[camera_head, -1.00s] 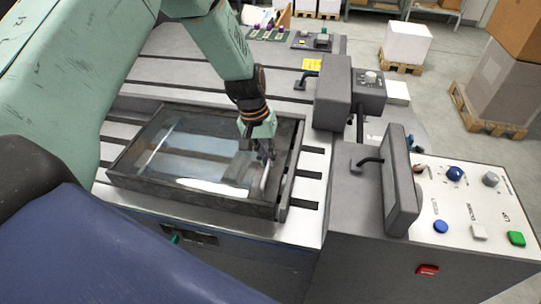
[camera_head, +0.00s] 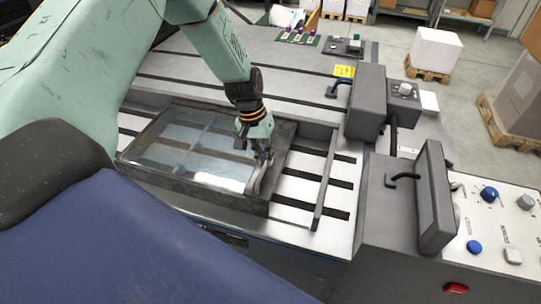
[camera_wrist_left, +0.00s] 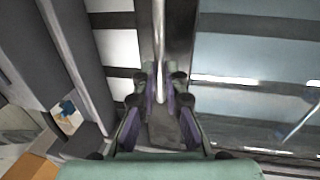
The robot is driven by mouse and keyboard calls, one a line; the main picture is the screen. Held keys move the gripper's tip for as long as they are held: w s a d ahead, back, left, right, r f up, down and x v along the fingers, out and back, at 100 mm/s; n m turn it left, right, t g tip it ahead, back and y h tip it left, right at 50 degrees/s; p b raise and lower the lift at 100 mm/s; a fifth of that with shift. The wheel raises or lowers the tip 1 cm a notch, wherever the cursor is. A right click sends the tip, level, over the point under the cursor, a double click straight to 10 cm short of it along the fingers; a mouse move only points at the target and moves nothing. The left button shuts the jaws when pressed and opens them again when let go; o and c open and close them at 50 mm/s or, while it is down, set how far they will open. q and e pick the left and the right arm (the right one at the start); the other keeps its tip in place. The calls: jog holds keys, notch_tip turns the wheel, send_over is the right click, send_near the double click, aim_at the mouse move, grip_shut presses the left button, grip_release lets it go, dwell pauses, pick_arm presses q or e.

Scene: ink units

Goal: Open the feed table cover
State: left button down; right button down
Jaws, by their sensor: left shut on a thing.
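The feed table cover (camera_head: 185,150) is a dark-framed clear panel lying flat on the slotted table at left centre of the head view. Its frame also shows in the left wrist view (camera_wrist_left: 181,40), with the clear panel to the right. In the wrist view the bar of the handle (camera_wrist_left: 158,45) runs between the fingers (camera_wrist_left: 160,88). Slotted table shows between the cover's right edge and a dark rail (camera_head: 326,182). My right gripper is out of view.
A grey machine block (camera_head: 365,103) stands behind the rail. A control panel (camera_head: 497,225) with coloured buttons and an upright grey plate (camera_head: 436,200) is at the right.

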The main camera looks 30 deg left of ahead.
pick_arm(q)
jog(key=a+p, duration=0.1)
jog(key=a, duration=0.2)
jog(key=s+a, duration=0.1)
jog(key=a, duration=0.1)
jog(key=s+a+p, duration=0.1)
jog(key=a, duration=0.2)
jog(key=shift+a+r+p, duration=0.25)
jog(key=shift+a+p, duration=0.05)
send_over(199, 155)
jog(key=shift+w+d+f, duration=0.15)
jog(key=shift+w+d, duration=0.05)
jog(key=shift+d, duration=0.15)
jog(key=shift+s+a, duration=0.15)
jog(key=shift+a, duration=0.25)
jog(key=c, duration=1.4)
grip_release()
jog(key=shift+d, duration=0.1)
jog(key=shift+s, duration=0.1)
notch_tip(199, 155, up, 12)
jog(key=a, duration=0.2)
jog(key=shift+s+a+f, duration=0.15)
jog(key=shift+s, duration=0.15)
